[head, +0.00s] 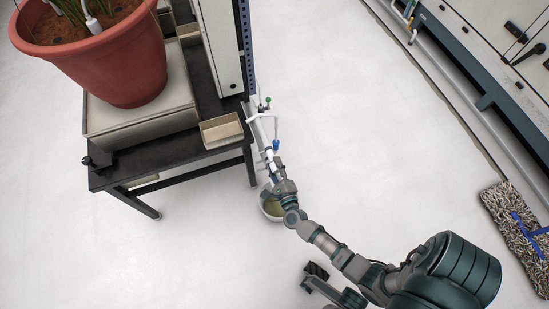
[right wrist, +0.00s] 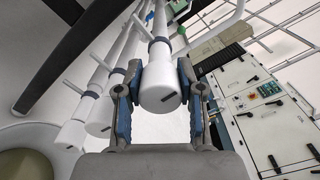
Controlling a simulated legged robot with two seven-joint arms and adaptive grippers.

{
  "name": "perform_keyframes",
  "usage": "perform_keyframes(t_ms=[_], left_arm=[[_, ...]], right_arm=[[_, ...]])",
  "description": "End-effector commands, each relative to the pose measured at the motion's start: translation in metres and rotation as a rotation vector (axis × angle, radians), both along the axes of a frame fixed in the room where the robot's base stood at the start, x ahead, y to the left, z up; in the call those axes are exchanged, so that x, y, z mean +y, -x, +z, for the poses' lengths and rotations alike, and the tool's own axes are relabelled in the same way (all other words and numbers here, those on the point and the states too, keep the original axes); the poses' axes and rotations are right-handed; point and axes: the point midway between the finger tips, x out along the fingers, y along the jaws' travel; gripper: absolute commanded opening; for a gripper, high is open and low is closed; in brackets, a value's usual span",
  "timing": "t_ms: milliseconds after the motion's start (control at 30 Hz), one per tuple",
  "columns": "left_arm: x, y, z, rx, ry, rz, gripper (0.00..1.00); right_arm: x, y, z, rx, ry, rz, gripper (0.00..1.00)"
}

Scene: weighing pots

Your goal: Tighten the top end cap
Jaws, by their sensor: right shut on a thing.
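My right gripper (right wrist: 158,92) is shut on a white end cap (right wrist: 160,84), with one blue-padded finger on each side. The cap is a smooth cylinder with a small dark slot on its face, at the end of a white pipe (right wrist: 158,28). Two similar white caps, one nearer (right wrist: 98,114) and one further left (right wrist: 72,133), end other pipes beside it. In the head view my right gripper (head: 277,170) is at the lower end of the white pipework (head: 262,132); the arm hides the held cap there.
A dark bench (head: 165,156) carries a potted plant (head: 105,58) on a scale and a small open tray (head: 221,131). A mop head (head: 518,225) lies at the right near the cabinets. The middle floor is clear.

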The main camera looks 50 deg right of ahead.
Motion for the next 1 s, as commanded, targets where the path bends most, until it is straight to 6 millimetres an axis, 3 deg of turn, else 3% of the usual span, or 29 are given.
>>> perform_keyframes(t_ms=[33,500,533,633,1000], left_arm=[[0.0002,-0.0004,-0.0013,0.002,0.002,0.001,0.48],[0.0,0.0005,-0.0008,0.0,0.001,-0.001,0.48],[-0.0001,0.0006,-0.0008,0.0,0.0,-0.001,0.48],[-0.0003,0.0009,-0.0008,0.0,-0.003,-0.002,0.48],[-0.0009,0.0037,0.0008,-0.003,-0.003,-0.005,0.48]], right_arm=[[-0.0017,0.0051,-0.0087,0.015,-0.003,-0.005,0.03],[-0.0011,0.005,-0.009,0.016,-0.004,-0.004,0.03],[-0.001,0.0051,-0.009,0.016,-0.004,-0.004,0.4],[-0.0006,0.0042,-0.0078,0.014,-0.004,-0.003,0.63],[0.0029,0.0059,-0.0023,0.004,-0.003,0.0,0.63]])
